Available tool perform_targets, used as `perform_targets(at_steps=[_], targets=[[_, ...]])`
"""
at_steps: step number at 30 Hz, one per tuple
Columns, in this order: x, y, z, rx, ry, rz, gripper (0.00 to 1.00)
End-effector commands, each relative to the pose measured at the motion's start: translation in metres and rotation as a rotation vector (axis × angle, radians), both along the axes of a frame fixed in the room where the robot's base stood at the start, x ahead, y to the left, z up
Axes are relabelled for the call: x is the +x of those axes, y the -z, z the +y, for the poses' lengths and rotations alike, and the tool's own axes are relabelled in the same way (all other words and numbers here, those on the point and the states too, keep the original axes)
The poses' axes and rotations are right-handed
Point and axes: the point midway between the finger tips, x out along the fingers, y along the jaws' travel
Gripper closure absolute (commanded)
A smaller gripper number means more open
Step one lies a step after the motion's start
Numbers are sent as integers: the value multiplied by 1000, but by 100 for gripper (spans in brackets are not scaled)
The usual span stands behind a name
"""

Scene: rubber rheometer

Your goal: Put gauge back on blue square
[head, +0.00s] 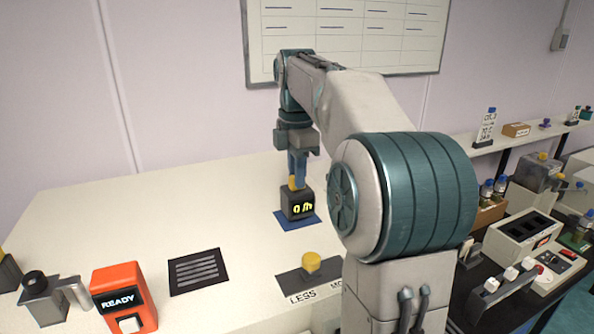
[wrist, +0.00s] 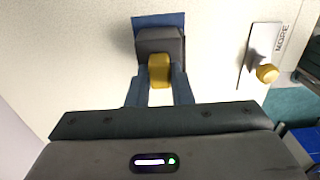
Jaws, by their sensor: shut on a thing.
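The wrist view also shows the gauge (wrist: 158,40) over the blue square (wrist: 140,20). My gripper (head: 298,178) is shut on the gauge's yellow grip, and its fingers (wrist: 160,80) lie on both sides of it. I cannot tell whether the gauge's underside touches the square.
A dark plate with a yellow knob (head: 311,262) marked LESS stands in front. A dark striped mat (head: 198,271) and an orange READY box (head: 124,297) are at left. A grey device (head: 45,298) is beside the box. The white table behind and left is clear.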

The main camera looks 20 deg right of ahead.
Motion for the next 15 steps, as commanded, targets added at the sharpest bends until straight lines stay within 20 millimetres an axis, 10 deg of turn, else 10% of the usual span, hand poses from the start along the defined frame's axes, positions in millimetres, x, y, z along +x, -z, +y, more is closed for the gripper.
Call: perform_targets(at_steps=[15], targets=[[0, 9, 0, 0, 0, 0, 100]])
